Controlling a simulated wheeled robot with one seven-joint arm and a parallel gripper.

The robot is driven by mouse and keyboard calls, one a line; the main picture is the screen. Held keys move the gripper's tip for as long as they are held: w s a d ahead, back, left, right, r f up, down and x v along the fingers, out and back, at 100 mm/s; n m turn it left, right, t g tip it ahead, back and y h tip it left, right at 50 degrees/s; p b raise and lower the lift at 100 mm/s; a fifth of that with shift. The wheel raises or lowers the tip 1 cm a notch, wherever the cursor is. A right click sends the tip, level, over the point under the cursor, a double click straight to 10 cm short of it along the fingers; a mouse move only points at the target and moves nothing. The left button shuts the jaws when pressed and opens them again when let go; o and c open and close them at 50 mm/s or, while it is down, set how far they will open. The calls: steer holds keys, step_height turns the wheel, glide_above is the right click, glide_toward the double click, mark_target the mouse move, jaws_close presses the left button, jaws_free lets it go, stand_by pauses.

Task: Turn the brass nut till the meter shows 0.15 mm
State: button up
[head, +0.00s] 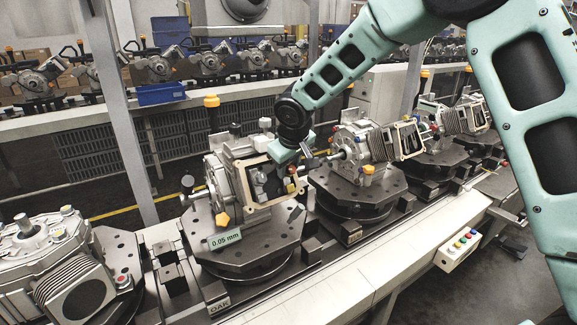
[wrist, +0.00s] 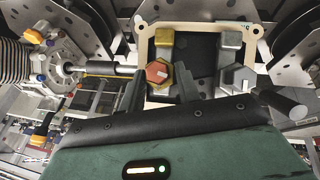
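A yellow, brass-looking fitting with an orange-red hexagonal face and a small pale mark (wrist: 158,73) sits inside the pale frame of the fixture (wrist: 145,40); I take it for the brass nut. My gripper (wrist: 160,92) has its dark fingers apart, one on each side of the hexagon, with a slim gap seen at the right. I cannot tell whether either finger touches it. In the head view the nut (head: 290,186) is small, below my wrist.
Grey hexagonal fittings (wrist: 236,77) stand just right of my right finger. A similar machined housing (head: 360,140) stands on the neighbouring turntable, another (head: 60,265) at the lower left. A button box (head: 460,249) is on the conveyor's front edge.

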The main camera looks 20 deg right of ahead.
steer(key=shift+c, duration=0.7)
steer(key=shift+f+b, duration=0.15)
steer(key=shift+b, duration=0.6)
steer(key=b, duration=0.2)
steer(key=n+h+b, duration=0.1)
steer(key=b, duration=0.1)
steer(key=shift+a+f+n+t, duration=0.2)
steer(key=shift+f+n+t, duration=0.1)
steer(key=shift+t, duration=0.1)
steer(key=n+h+b, duration=0.1)
steer(key=b, duration=0.2)
steer(key=n+t+h+b, duration=0.1)
steer(key=b, duration=0.3)
steer(key=shift+s+a+f+n, duration=0.15)
steer(key=shift+n, duration=0.15)
steer(key=n+t+b, duration=0.1)
steer(key=b, duration=0.3)
steer(key=n+t+h+b, duration=0.1)
steer(key=n+b, duration=0.1)
steer(key=b, duration=0.2)
steer(key=shift+s+n, duration=0.15)
steer(key=shift+n, duration=0.15)
steer(key=shift+n+t+h+b, duration=0.4)
steer(key=shift+t+b, duration=0.1)
steer(key=shift+b, duration=0.45)
steer(key=shift+r, duration=0.25)
